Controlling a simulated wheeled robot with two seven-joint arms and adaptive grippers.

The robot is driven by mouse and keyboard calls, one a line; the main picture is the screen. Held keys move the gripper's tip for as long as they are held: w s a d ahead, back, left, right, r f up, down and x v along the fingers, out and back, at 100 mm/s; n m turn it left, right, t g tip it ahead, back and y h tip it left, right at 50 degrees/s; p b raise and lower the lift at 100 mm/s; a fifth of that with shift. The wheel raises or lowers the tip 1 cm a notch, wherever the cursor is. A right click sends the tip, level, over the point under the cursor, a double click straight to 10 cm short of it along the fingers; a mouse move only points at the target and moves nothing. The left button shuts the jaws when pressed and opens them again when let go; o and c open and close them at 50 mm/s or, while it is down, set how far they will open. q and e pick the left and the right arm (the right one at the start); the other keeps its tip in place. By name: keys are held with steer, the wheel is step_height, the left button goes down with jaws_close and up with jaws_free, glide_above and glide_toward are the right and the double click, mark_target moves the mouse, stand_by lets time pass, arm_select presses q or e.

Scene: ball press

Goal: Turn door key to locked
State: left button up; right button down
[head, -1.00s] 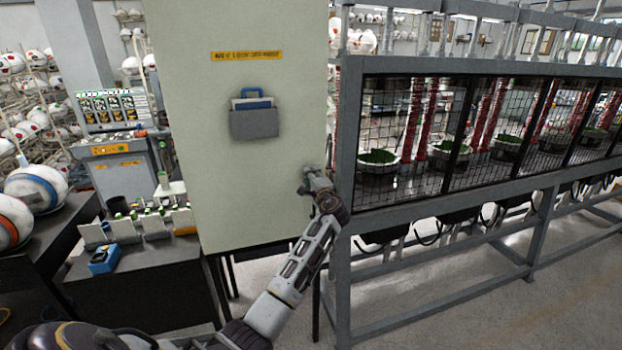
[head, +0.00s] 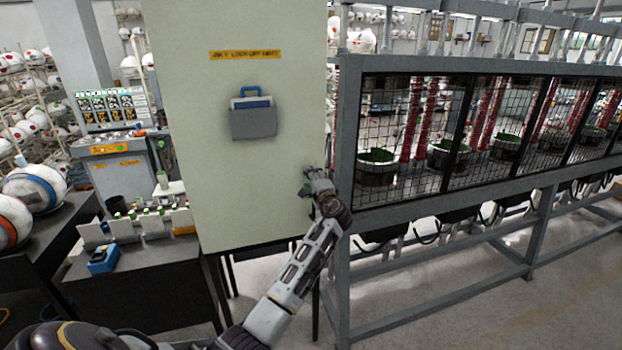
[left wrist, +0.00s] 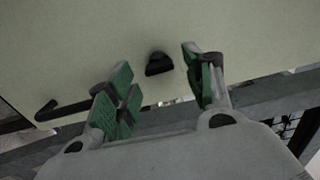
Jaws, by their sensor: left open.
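The tall pale cabinet door (head: 210,190) is closed in the head view. My left gripper (head: 311,178) is at its lower right edge, with my arm reaching up from below. In the left wrist view, my left gripper (left wrist: 158,80) is open, with green finger pads spread apart. A small dark key or knob (left wrist: 158,64) sticks out of the door face, just ahead of and between the fingertips, and nothing is gripped. A black bent handle (left wrist: 66,108) lies to the left of the fingers. In the head view the key cannot be made out. My right gripper is not in view.
A grey frame with mesh-fronted bays (head: 470,130) stands close at the door's right. A document holder (head: 253,118) and a yellow label (head: 245,55) are on the door. A dark bench (head: 140,290) with small items is at the left.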

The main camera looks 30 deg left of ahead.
arm_select(q)
steer(key=v, duration=1)
steer(key=shift+s, duration=0.1)
stand_by(0.5)
